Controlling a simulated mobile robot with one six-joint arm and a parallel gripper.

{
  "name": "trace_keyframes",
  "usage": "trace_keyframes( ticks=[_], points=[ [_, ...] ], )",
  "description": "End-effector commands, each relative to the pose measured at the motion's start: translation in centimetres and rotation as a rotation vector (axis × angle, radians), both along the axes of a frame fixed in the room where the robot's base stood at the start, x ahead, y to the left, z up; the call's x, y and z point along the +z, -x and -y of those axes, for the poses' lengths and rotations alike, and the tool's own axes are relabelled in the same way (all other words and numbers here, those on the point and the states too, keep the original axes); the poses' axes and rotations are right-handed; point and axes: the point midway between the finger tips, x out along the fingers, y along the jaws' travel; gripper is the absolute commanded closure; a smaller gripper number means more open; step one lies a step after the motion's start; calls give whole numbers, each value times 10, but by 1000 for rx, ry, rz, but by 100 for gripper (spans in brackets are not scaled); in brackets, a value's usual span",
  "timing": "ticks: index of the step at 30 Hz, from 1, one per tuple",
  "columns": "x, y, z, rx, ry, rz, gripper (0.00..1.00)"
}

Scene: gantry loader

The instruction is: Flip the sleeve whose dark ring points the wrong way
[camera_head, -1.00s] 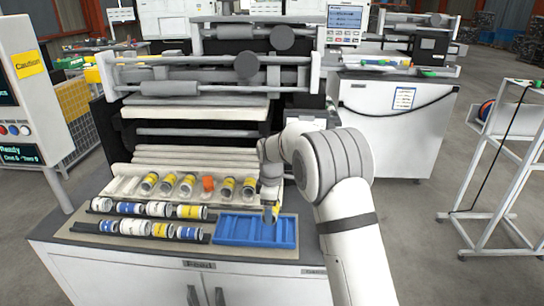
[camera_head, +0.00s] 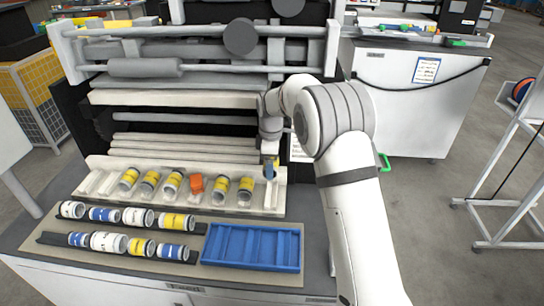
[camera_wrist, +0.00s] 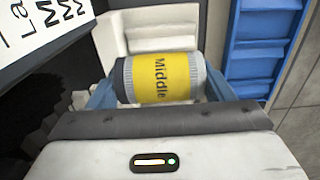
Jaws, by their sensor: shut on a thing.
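My gripper (camera_head: 270,172) is over the right end of the cream slotted rack (camera_head: 279,207). In the wrist view, my gripper's blue fingers are shut on a yellow sleeve (camera_wrist: 165,78) marked "Middle". The sleeve lies crosswise between them, with a dark ring on its left end and a light grey ring on its right end. Several yellow-banded sleeves lie tilted in the rack, such as one at its left (camera_head: 129,178) and one at its right (camera_head: 246,190). Their dark rings are too small to tell apart with certainty.
A blue compartment tray (camera_head: 250,264) lies in front, empty. Two rows of blue, white and yellow sleeves (camera_head: 138,217) lie front left. Machine rollers (camera_head: 185,150) stand behind the rack. Some rack slots at the left are empty.

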Motion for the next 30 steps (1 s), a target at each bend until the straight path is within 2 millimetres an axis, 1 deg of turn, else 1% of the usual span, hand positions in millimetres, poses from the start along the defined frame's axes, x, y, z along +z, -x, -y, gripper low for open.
trace_keyframes(
  ticks=[5,8,24,30],
  points=[
    [-10,0,1,-2,0,0,60],
    [-19,0,1,-2,0,0,60],
    [-82,0,1,-2,0,0,60],
    [-100,0,1,-2,0,1,60]
  ],
)
